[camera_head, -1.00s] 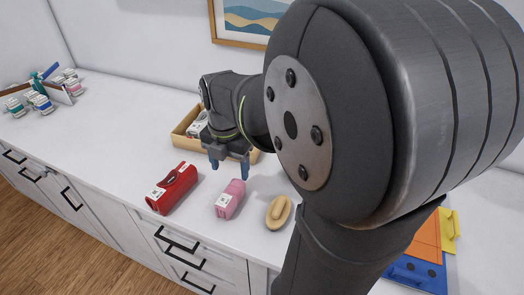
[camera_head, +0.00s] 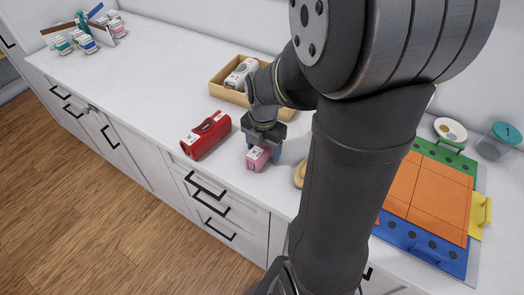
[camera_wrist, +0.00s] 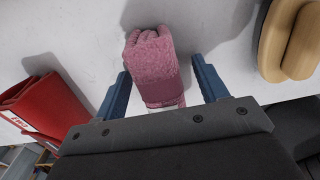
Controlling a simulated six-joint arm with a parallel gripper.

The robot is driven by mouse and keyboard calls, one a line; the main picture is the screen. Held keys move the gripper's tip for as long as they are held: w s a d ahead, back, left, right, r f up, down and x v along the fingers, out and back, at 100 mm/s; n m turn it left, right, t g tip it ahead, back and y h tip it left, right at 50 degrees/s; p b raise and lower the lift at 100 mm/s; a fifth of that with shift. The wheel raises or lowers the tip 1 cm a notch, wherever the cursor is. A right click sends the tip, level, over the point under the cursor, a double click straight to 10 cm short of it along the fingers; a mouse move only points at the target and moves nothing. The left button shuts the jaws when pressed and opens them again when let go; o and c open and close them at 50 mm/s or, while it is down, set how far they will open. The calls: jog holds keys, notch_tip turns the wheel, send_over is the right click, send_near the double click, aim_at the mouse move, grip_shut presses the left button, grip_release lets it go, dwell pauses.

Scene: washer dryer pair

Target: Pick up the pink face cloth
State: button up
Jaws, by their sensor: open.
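The pink face cloth (camera_head: 257,158) is a small rolled bundle with a band, lying on the white counter near its front edge. In the wrist view the pink cloth (camera_wrist: 154,62) lies between and slightly beyond the blue fingers. My gripper (camera_head: 262,148) is low over the cloth, with its fingers apart on either side. In the wrist view my gripper (camera_wrist: 162,88) is open, with visible gaps between each finger and the cloth. The cloth's far side is partly hidden by the gripper in the head view.
A red bundle (camera_head: 206,135) lies left of the cloth, and a tan wooden-looking brush (camera_wrist: 290,40) lies to the right. A wooden tray (camera_head: 228,93) with a white roll stands behind. A colourful board (camera_head: 430,195) lies at the right. The counter between is clear.

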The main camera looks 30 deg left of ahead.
jog(key=shift+c, duration=0.5)
jog(key=c, duration=1)
jog(key=shift+o, duration=0.2)
jog(key=shift+r, duration=0.15)
